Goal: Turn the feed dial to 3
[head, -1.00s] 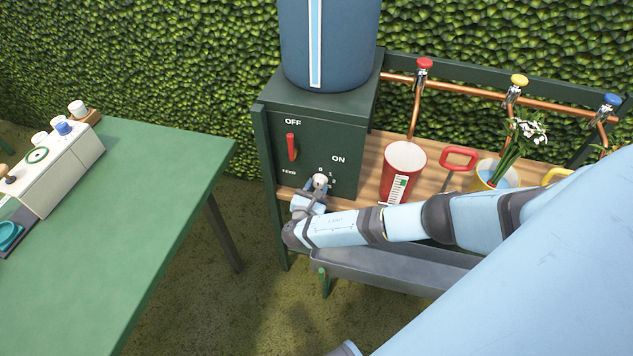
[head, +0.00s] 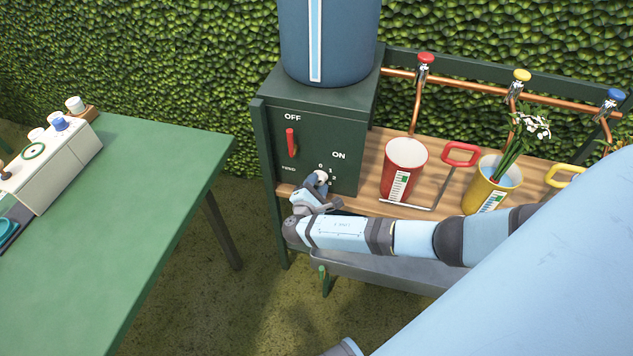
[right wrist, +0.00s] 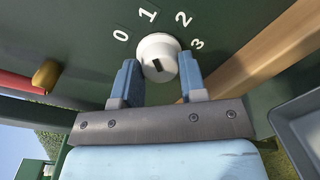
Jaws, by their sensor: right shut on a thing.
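The feed dial is a white round knob (right wrist: 158,56) on a dark green panel (head: 345,128), with 0, 1, 2 and 3 printed around it. It also shows small in the head view (head: 321,177). A dark mark is on its face; I cannot tell which number it points to. My right gripper (right wrist: 167,84) is shut on the knob, one blue finger on each side; it also shows in the head view (head: 319,186). My left gripper is not in view.
A red lever (head: 291,143) is on the same panel, by OFF and ON labels. A red bucket (head: 404,165) and a yellow bucket (head: 489,187) with white flowers stand on the wooden shelf. A grey trough (head: 400,272) lies below. A green table (head: 150,190) is at left.

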